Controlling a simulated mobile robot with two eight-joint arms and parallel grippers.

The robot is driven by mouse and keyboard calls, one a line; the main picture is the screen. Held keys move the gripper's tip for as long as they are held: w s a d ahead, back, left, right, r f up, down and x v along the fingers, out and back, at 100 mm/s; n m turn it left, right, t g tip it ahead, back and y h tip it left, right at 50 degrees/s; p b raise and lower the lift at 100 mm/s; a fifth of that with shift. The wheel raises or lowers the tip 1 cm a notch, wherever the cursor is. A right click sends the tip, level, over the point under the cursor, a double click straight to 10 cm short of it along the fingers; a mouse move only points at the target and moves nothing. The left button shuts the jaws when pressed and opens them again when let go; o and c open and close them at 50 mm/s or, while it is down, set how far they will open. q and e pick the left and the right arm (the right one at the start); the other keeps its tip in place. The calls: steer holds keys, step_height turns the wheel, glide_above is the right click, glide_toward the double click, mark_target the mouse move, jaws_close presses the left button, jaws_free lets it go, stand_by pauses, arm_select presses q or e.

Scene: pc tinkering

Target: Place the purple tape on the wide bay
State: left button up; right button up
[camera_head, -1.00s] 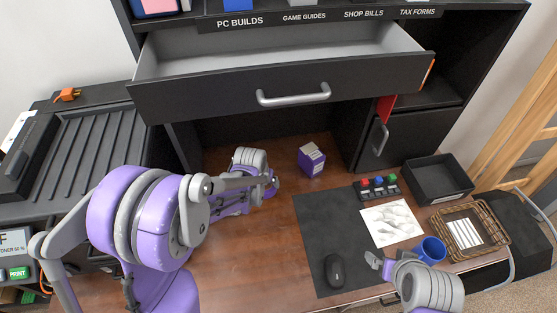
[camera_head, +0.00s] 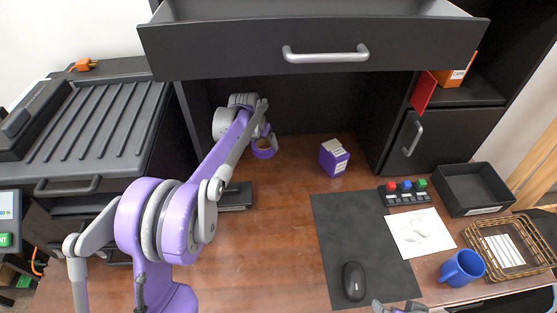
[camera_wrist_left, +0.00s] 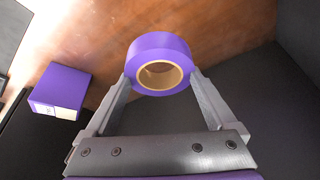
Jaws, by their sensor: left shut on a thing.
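The purple tape (camera_wrist_left: 160,62) is a roll with a tan core, held between the fingers of my left gripper (camera_wrist_left: 165,84) in the left wrist view. In the head view the tape (camera_head: 264,149) hangs from my left gripper (camera_head: 268,138) above the back of the desk, below the drawer. It appears clear of the wood. My right gripper (camera_head: 400,307) shows only in part at the bottom edge, and its jaws are not clear. I cannot tell which space is the wide bay.
A purple box (camera_head: 334,157) stands right of the tape. The open drawer (camera_head: 220,52) overhangs the back. A flat black object (camera_head: 236,196) lies near my left arm. A dark mat (camera_head: 335,230) with a mouse (camera_head: 354,281) is at right. The wood between is clear.

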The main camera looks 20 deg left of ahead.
mark_target(260, 151)
arm_select(q)
steer(key=shift+f, duration=3.95)
steer(key=shift+f+b, duration=0.1)
steer(key=shift+b, duration=0.2)
steer(key=o, duration=1.1)
steer(key=v, duration=0.6)
steer(key=p+v, duration=0.1)
steer(key=v, duration=0.5)
steer(key=shift+d+r, duration=0.15)
steer(key=shift+r, duration=0.1)
steer(key=s+d+r, duration=0.2)
steer(key=s+d, duration=0.3)
steer(key=s, duration=0.4)
steer(key=shift+n, duration=0.4)
steer(key=s+d+f, duration=0.2)
steer(key=s, duration=0.6)
steer(key=s+d+f, duration=0.2)
steer(key=s, duration=0.5)
steer(key=s+d+f, duration=0.2)
steer(key=s, duration=0.6)
steer(key=shift+s+d, duration=0.35)
steer(key=shift+d, duration=0.05)
